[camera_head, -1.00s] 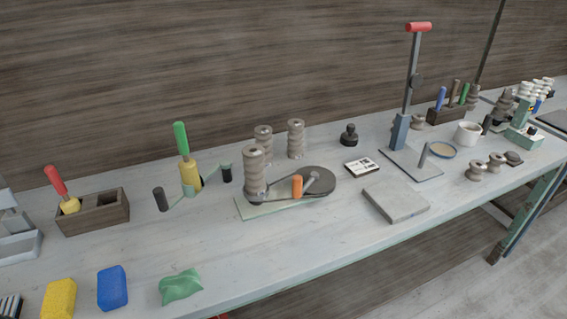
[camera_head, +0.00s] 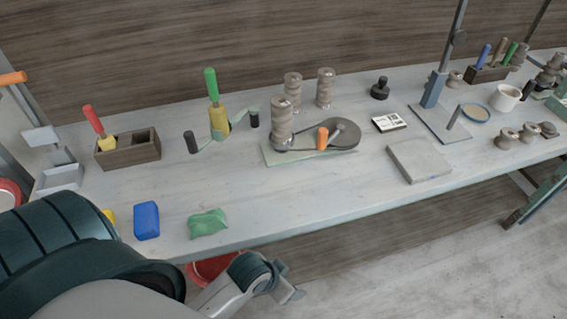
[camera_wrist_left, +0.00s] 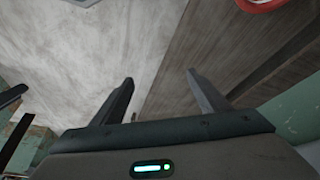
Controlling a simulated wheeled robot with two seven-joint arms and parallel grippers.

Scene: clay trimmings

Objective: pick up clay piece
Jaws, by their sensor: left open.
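A green lumpy piece (camera_head: 208,223), which may be the clay piece, lies near the front edge of the workbench (camera_head: 330,195) in the head view. My left gripper (camera_head: 288,284) is low in front of the bench, below and to the right of the green piece and apart from it. In the left wrist view the fingers (camera_wrist_left: 160,82) are spread with nothing between them; the green piece cannot be made out there. My left arm covers the lower left of the head view. My right gripper is not in view.
A blue block (camera_head: 146,220) and a mostly hidden yellow block (camera_head: 109,215) lie left of the green piece. A red bucket (camera_head: 212,270) is below the bench edge. A wooden box (camera_head: 130,150) and a wheel device (camera_head: 330,134) stand farther back. The bench middle is clear.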

